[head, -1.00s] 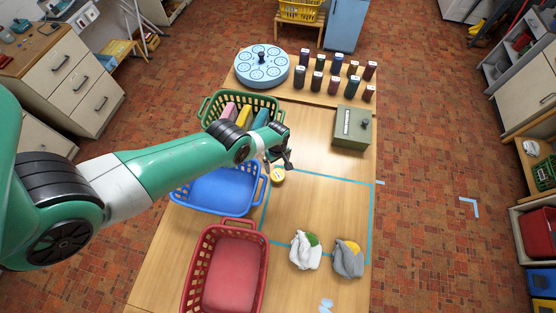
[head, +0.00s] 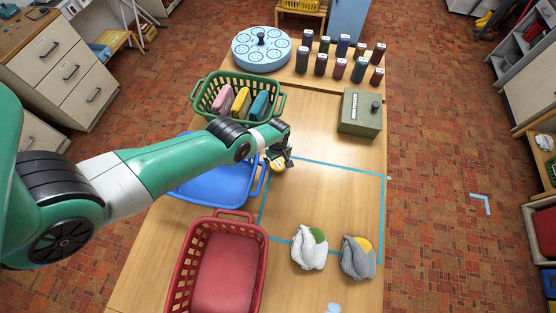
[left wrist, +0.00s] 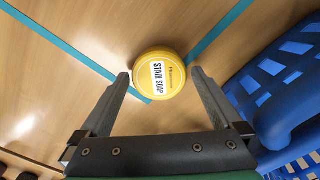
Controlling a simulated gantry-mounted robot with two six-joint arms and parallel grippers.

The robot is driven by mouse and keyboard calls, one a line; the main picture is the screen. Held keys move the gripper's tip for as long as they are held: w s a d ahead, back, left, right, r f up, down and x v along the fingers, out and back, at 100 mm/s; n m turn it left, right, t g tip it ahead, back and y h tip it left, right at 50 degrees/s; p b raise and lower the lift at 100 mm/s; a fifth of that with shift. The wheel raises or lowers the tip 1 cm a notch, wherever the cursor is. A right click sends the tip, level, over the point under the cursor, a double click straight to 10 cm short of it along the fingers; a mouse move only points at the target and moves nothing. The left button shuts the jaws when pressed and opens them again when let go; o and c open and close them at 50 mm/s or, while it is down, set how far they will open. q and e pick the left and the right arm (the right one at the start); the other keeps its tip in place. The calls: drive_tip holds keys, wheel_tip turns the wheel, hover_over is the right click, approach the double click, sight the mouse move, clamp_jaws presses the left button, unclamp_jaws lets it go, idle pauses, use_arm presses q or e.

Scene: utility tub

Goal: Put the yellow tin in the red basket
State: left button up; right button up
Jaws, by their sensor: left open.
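The yellow tin (left wrist: 160,76), labelled "STAIN SOAP", sits on the table at a corner of the blue tape outline. In the left wrist view it lies just beyond and between the open fingertips of my left gripper (left wrist: 160,80). In the head view the tin (head: 276,167) is partly hidden by my left gripper (head: 277,158), which is just above it. The red basket (head: 217,265) stands at the front left of the table, with a red bottom or lining showing inside. My right gripper is not in view.
A blue basket (head: 213,188) is close beside the tin, partly under my left arm. A green basket (head: 236,95) holds pink, yellow and teal items. A green box (head: 360,113) and two cloth bundles (head: 309,248) stand on the table. The taped area is mostly clear.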

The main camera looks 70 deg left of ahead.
use_arm(q)
drive_tip(key=c, duration=1.4)
drive_tip(key=shift+r, duration=0.1)
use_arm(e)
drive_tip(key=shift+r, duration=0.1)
